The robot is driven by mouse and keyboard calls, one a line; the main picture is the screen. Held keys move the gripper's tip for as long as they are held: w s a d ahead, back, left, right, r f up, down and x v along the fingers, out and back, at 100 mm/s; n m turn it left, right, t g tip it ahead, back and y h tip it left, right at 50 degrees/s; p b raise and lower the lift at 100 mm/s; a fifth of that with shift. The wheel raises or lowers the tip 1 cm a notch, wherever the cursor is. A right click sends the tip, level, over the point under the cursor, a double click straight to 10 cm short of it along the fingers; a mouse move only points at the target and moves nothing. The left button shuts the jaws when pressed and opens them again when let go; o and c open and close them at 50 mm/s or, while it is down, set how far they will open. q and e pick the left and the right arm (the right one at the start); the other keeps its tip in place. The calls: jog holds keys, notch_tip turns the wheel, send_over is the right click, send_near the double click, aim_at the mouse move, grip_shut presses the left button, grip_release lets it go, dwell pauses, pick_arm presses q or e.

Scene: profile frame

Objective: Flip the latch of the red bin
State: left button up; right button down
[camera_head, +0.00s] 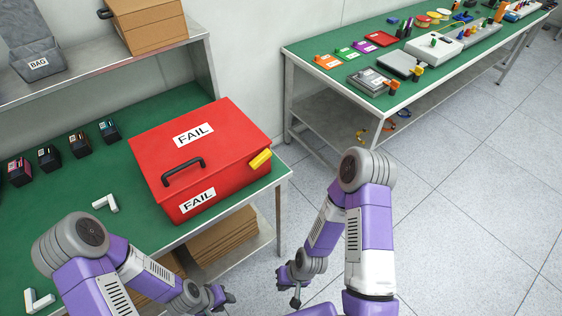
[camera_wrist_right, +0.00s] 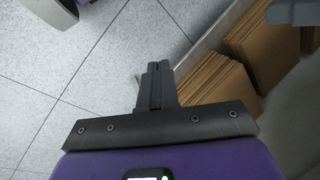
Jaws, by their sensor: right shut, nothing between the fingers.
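The red bin (camera_head: 225,135) with FAIL labels stands on the green-topped table at the left, its lid down. A black handle (camera_head: 183,171) is on its lid. A yellow latch (camera_head: 260,159) sits at the bin's right side, near the lid's edge. My left gripper (camera_head: 222,297) is low in front of the table, apart from the bin; its finger opening is too small to tell. My right gripper (camera_head: 295,299) hangs over the floor to the right of the table, apart from the bin. In the right wrist view its fingers (camera_wrist_right: 155,80) are together and empty.
White angled pieces (camera_head: 107,202) and several small dark boxes (camera_head: 80,145) lie on the left table. Brown cardboard stacks (camera_head: 222,240) fill its lower shelf. A grey bag bin (camera_head: 37,60) is on the upper shelf. A second green table (camera_head: 440,50) stands at right; floor between is clear.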

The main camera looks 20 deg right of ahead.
jog(key=w+a+f+m+g+y+p, duration=0.1)
jog(key=a+m+g+y, duration=0.25)
jog(key=a+y, duration=0.2)
jog(key=w+a+r+m+t+y, duration=0.2)
jog(key=w+r+m+t+y, duration=0.45)
jog(key=w, duration=0.55)
jog(key=w+d+r+m+t, duration=0.5)
jog(key=d+t, duration=0.3)
jog(key=d, duration=0.2)
jog(key=w+d+r+m+t+p, duration=0.1)
jog(key=w+d+r+m+t, duration=0.3)
jog(key=d+t, duration=0.5)
jog(key=shift+w+d+r+m+p, duration=0.3)
jog(key=shift+w+d+r+m, duration=0.1)
jog(key=shift+w+d+m, duration=0.2)
